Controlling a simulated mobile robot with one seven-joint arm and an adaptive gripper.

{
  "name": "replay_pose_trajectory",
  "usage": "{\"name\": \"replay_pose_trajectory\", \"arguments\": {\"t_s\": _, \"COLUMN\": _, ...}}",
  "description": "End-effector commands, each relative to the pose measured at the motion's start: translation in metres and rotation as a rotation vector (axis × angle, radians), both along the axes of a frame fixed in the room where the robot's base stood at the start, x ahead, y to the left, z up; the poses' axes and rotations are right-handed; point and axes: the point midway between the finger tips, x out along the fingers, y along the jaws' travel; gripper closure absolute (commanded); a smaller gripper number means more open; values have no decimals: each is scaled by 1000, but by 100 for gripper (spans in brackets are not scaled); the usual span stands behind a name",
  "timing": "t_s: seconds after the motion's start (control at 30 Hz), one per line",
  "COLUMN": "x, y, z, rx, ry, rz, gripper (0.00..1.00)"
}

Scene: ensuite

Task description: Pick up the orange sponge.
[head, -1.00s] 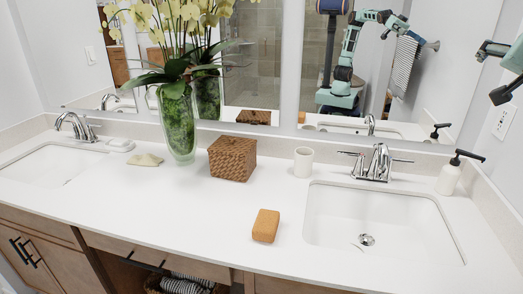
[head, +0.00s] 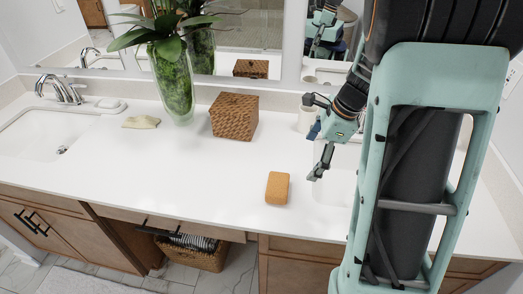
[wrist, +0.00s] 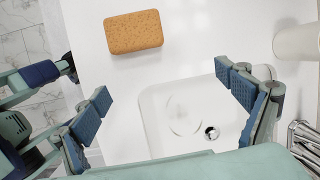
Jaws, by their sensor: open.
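The orange sponge (head: 277,188) lies flat on the white counter, left of the right sink and near the front edge. It also shows in the wrist view (wrist: 133,32), at the top, beyond the fingertips and left of the middle. My gripper (head: 318,150) is just right of the sponge in the head view, above the counter by the sink. In the wrist view my gripper (wrist: 165,93) has its two blue-padded fingers wide apart with nothing between them. The sponge is clear of both fingers.
The right sink (wrist: 195,115) lies below my gripper; my arm hides much of it in the head view. A woven box (head: 234,116) and a white cup (head: 306,118) stand behind. A glass vase (head: 174,85) and folded cloth (head: 141,121) are further left. The counter left of the sponge is clear.

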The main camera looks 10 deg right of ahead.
Motion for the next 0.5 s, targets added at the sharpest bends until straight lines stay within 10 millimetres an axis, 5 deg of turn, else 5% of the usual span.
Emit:
{"name": "replay_pose_trajectory", "arguments": {"t_s": 0.13, "x": -16, "y": 36, "z": -10, "rx": 124, "ry": 83, "rz": -55, "gripper": 7}}
{"name": "replay_pose_trajectory", "arguments": {"t_s": 0.5, "x": -12, "y": 59, "z": -58, "rx": 140, "ry": 93, "rz": -62, "gripper": 7}}
